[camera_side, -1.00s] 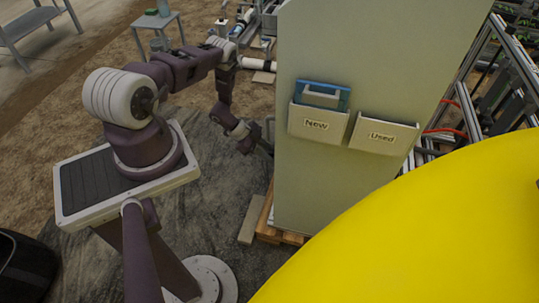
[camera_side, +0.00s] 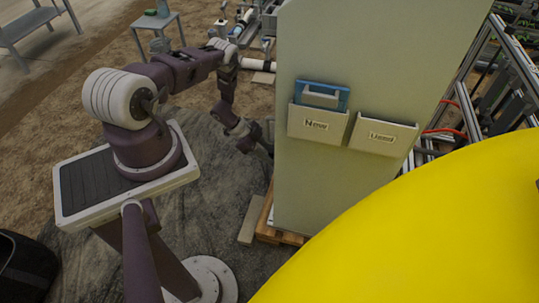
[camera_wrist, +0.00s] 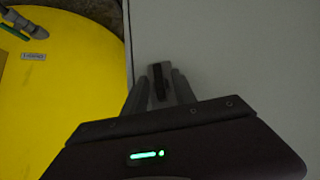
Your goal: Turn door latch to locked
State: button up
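The door latch (camera_wrist: 157,78) is a small dark handle on the pale cabinet door (camera_wrist: 240,50) in the wrist view, close to the door's left edge. My gripper (camera_wrist: 160,83) reaches toward the door with one finger on each side of the latch. The fingers are apart, and narrow gaps seem to show between them and the latch. Whether either finger touches it is hard to tell in the dim light. In the side view my wrist is at the left edge of the cabinet (camera_side: 300,190); the latch and fingertips are hidden behind it.
The cabinet's near side carries two bins, "New" (camera_side: 316,125) holding a blue-and-grey item and "Used" (camera_side: 384,136). A large yellow rounded object (camera_side: 430,235) fills the lower right. A wooden pallet (camera_side: 268,225) lies under the cabinet. A small table (camera_side: 157,22) stands behind.

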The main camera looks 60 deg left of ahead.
jog(key=shift+r, duration=0.1)
jog(key=v, duration=0.7)
